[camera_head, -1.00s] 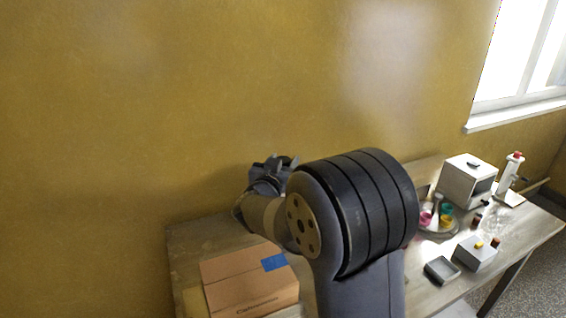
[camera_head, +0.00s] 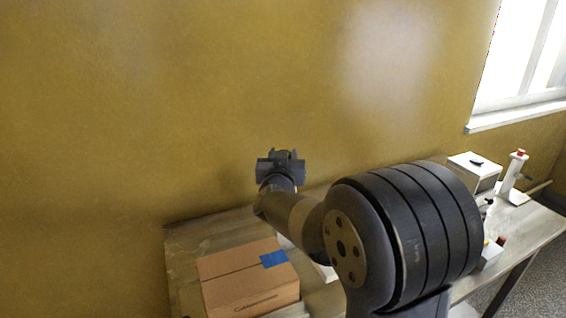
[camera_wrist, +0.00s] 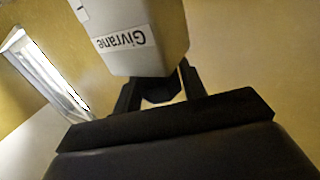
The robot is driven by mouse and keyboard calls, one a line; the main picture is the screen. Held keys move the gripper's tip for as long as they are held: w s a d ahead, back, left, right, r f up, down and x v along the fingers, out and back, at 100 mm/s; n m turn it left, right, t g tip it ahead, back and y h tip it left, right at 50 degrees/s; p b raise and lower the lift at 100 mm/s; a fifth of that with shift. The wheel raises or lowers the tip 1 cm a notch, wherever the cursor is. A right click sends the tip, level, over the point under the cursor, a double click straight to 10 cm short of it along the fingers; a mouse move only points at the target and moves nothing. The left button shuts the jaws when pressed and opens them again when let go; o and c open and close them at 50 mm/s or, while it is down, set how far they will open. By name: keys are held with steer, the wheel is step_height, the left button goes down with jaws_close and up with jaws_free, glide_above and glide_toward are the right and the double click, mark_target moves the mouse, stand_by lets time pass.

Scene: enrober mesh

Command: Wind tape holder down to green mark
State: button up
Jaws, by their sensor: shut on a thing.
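My gripper (camera_head: 281,163) is raised in front of the yellow wall, above the back of the bench. I cannot make out the block in the head view. I cannot pick out a tape holder or a green mark in either view.
A cardboard box (camera_head: 248,278) with blue tape sits on the left of the bench (camera_head: 190,240). A white box (camera_head: 474,168) and a white stand with a red top (camera_head: 514,172) are at the right end. My arm hides the bench's middle. A window (camera_head: 520,60) is at right.

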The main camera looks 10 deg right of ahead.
steer(key=o, duration=0.9)
steer(key=shift+o, duration=0.2)
steer(key=b+v, duration=0.1)
steer(key=v, duration=0.9)
steer(key=shift+s, duration=0.4)
steer(key=shift+a, duration=0.1)
steer(key=p+x, duration=0.1)
steer(key=x, duration=0.9)
steer(key=shift+w, duration=0.5)
steer(key=shift+r+m+h+p, duration=0.1)
steer(key=shift+m+h+p, duration=0.2)
steer(key=shift+p, duration=0.25)
